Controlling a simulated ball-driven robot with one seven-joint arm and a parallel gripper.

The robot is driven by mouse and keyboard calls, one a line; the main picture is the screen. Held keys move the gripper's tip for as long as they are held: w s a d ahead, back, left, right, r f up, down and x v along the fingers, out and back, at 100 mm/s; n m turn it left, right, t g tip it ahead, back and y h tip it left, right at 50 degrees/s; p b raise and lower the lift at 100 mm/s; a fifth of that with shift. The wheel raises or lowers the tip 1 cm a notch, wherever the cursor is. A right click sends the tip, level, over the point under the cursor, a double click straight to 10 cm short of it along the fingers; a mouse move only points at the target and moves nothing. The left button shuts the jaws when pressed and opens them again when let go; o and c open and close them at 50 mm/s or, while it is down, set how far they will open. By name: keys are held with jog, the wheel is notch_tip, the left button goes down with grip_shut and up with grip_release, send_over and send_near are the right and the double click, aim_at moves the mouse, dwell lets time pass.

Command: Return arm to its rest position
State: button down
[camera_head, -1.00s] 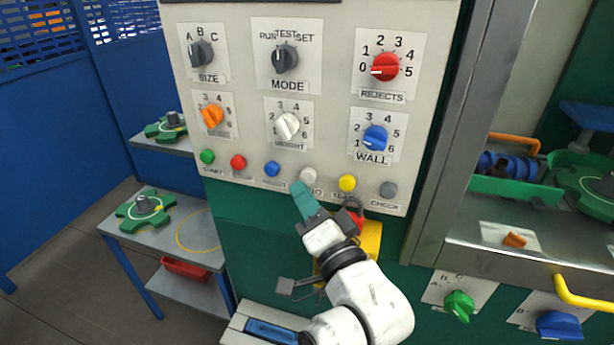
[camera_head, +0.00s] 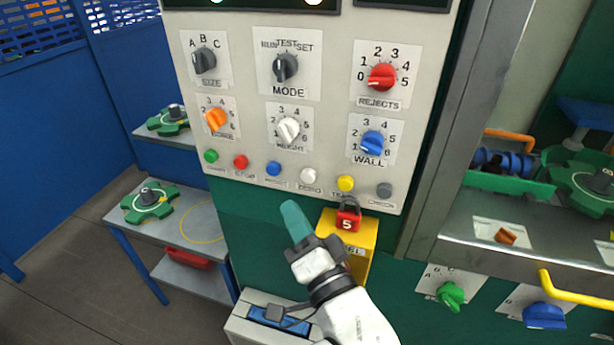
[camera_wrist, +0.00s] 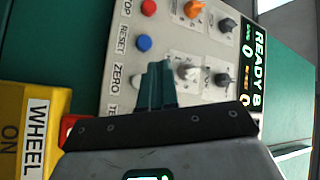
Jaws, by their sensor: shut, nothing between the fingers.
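My gripper (camera_head: 296,222) is in front of the green lower part of the machine, just below the control panel's button row. Its teal fingers are shut with nothing between them, and they point up toward the panel, apart from the buttons. The wrist view shows the shut fingers (camera_wrist: 157,85) in front of the panel (camera_wrist: 115,75). In the head view the panel (camera_head: 245,120) carries dials and a row of coloured buttons, including a white button (camera_head: 308,176) above the fingertips. My white arm reaches in from the bottom of the head view.
A metal frame (camera_head: 440,130) rises to the right. A blue-legged shelf table (camera_head: 175,225) with green parts stands at left. A yellow handle (camera_head: 580,291) juts out at lower right.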

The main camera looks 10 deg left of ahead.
dwell(0.3)
jog(key=s+d+f+n+g+h+b, duration=0.1)
jog(key=s+d+f+g+h, duration=0.3)
jog(key=d+f, duration=0.75)
jog(key=s+d+f+n+g+h+b, duration=0.1)
jog(key=s+d+f+g+h, duration=0.1)
jog(key=d+f+h, duration=0.7)
jog(key=s+d+f+g, duration=0.4)
jog(key=s+d, duration=0.4)
jog(key=s, duration=0.3)
jog(key=s+d+f+g, duration=0.4)
jog(key=s+d+f, duration=0.2)
jog(key=s+d, duration=0.3)
jog(key=s, duration=0.2)
jog(key=shift+s+d+f+n+g, duration=0.2)
jog(key=shift+s+d+n+g, duration=0.05)
jog(key=shift+s+n+g, duration=0.15)
